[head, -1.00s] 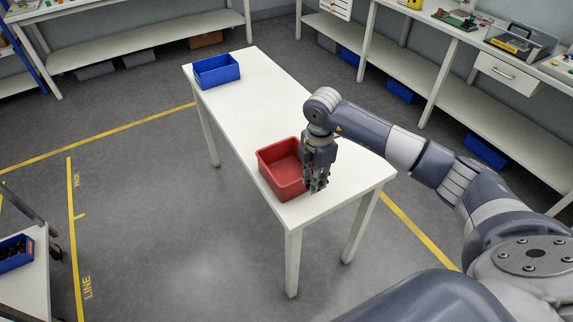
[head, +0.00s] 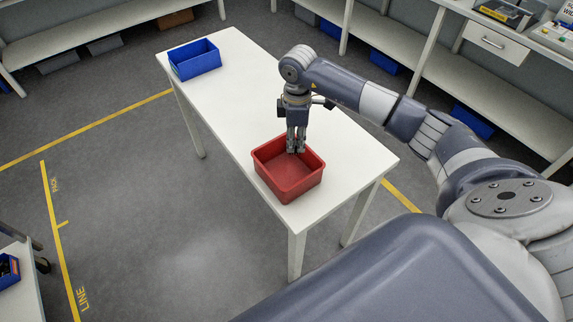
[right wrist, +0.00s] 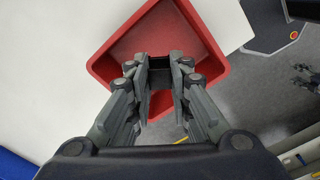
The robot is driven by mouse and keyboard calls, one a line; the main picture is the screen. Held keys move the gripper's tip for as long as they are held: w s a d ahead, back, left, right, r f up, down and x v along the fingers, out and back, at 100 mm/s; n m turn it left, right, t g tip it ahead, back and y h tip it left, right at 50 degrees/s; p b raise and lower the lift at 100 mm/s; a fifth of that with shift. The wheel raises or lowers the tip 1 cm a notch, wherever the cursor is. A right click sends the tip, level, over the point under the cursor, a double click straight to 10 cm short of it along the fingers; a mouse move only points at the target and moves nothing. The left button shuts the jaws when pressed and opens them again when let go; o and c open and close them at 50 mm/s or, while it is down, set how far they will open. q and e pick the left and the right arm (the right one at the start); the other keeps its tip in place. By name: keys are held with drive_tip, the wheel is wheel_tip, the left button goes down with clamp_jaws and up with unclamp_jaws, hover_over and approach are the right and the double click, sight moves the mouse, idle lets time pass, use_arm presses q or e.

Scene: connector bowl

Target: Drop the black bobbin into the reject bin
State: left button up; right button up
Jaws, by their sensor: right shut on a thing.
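The red bin (head: 272,186), the likely reject bin, sits open near the close end of the white table. Its visible floor is empty. My right gripper (head: 297,149) points down over the bin's far part. In the right wrist view, its fingers (right wrist: 161,72) are over the red bin (right wrist: 212,42), shut on a small dark thing that is mostly hidden between the tips, taken as the black bobbin (right wrist: 184,62). The bobbin cannot be made out in the head view.
A blue bin (head: 195,61) stands at the far end of the white table (head: 237,95). The table between the two bins is clear. Shelves and workbenches line the walls, and another blue bin (head: 8,270) is at the left edge.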

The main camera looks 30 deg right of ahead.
drive_tip(key=f+b, duration=0.2)
drive_tip(key=f, duration=0.2)
drive_tip(key=shift+w, duration=0.2)
drive_tip(key=shift+f+b, duration=0.35)
drive_tip(key=shift+b, duration=0.1)
drive_tip(key=o, duration=0.8)
drive_tip(key=shift+o, duration=0.3)
drive_tip(key=shift+r, duration=0.25)
use_arm(q)
drive_tip(key=f, duration=0.3)
drive_tip(key=shift+s+f, duration=0.2)
drive_tip(key=shift+f, duration=0.1)
use_arm(e)
wheel_tip(320, 180, up, 12)
drive_tip(key=shift+f, duration=0.2)
